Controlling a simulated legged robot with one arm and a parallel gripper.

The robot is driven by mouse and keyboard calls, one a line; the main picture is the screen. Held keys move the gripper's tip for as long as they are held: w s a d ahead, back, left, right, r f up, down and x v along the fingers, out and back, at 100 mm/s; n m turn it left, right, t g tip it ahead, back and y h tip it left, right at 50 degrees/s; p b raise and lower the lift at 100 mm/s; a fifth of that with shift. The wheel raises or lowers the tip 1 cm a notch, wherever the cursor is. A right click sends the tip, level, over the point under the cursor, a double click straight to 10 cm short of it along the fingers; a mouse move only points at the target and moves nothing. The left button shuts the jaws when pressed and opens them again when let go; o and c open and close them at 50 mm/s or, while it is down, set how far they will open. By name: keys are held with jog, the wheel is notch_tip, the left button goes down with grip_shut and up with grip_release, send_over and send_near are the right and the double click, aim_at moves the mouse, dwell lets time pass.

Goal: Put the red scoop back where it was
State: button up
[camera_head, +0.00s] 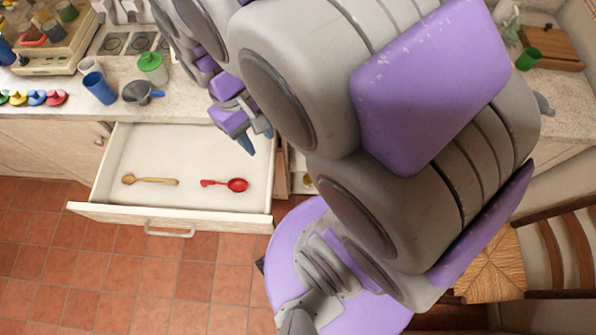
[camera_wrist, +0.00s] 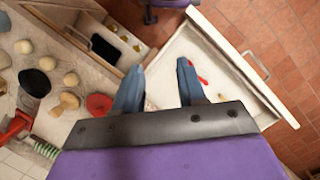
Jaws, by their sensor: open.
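The red scoop (camera_head: 227,184) lies in the open drawer (camera_head: 180,207), on its white floor, right of the middle. Its round bowl points right and its short handle points left. A wooden spoon (camera_head: 150,180) lies to its left in the same drawer. My gripper (camera_head: 258,143) is open and empty, above the drawer's back right part and apart from the scoop. In the wrist view my gripper (camera_wrist: 160,85) shows its two blue fingers spread. A bit of the red scoop (camera_wrist: 203,80) shows just beyond the right finger; the rest is hidden.
The counter above the drawer holds a blue cup (camera_head: 100,88), a jar with a green lid (camera_head: 153,68), a dark pitcher (camera_head: 141,92) and several coloured small items (camera_head: 38,97). A woven chair (camera_head: 493,266) stands at right. Tiled floor (camera_head: 110,260) is free in front.

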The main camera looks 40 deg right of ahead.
jog(key=s+d+r+m+y, duration=0.1)
jog(key=s+m, duration=0.1)
jog(key=s, duration=1)
jog(key=shift+d+t, duration=0.25)
jog(key=shift+t, duration=0.05)
